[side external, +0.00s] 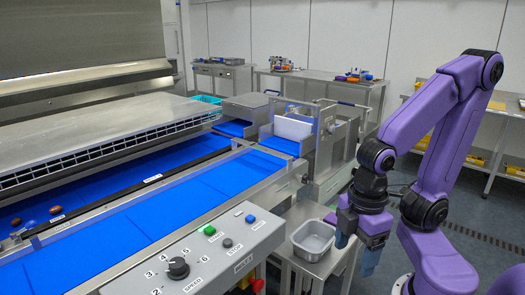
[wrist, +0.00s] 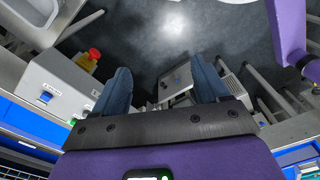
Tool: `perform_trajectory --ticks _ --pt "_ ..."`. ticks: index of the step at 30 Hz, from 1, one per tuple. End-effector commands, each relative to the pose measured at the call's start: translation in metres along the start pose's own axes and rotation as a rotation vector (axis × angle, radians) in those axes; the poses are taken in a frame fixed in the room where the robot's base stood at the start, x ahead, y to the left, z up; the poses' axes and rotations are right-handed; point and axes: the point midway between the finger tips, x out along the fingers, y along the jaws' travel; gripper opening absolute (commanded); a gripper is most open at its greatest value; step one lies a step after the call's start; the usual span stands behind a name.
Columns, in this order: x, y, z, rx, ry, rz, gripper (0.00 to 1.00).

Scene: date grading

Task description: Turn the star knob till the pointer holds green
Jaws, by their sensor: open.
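I cannot make out a star knob or a pointer with a green zone in either view. A black speed knob (side external: 178,267) with numbers around it sits on the sloped control panel (side external: 215,255), but its shape does not read as a star. My gripper (side external: 356,255) hangs down to the right of the panel, beside the metal bin and apart from it. In the wrist view my gripper (wrist: 162,80) has its two blue fingers wide apart, with nothing between them and the grey floor beyond.
A metal bin (side external: 314,238) stands on a small stand left of my gripper. A red stop button (wrist: 94,54) on a yellow base shows at the left. Benches (side external: 318,83) line the back wall.

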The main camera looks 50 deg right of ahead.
Motion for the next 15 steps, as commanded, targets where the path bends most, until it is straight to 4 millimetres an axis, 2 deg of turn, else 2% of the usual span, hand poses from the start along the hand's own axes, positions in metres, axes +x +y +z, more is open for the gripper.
perform_trajectory --ticks 5,11,15 --pt "-0.015 0.0 -0.002 0.0 0.007 0.0 0.74" --pt "-0.054 0.0 -0.003 0.004 0.006 -0.002 0.74" --pt "-0.046 0.005 -0.005 0.142 -0.044 -0.079 0.74"
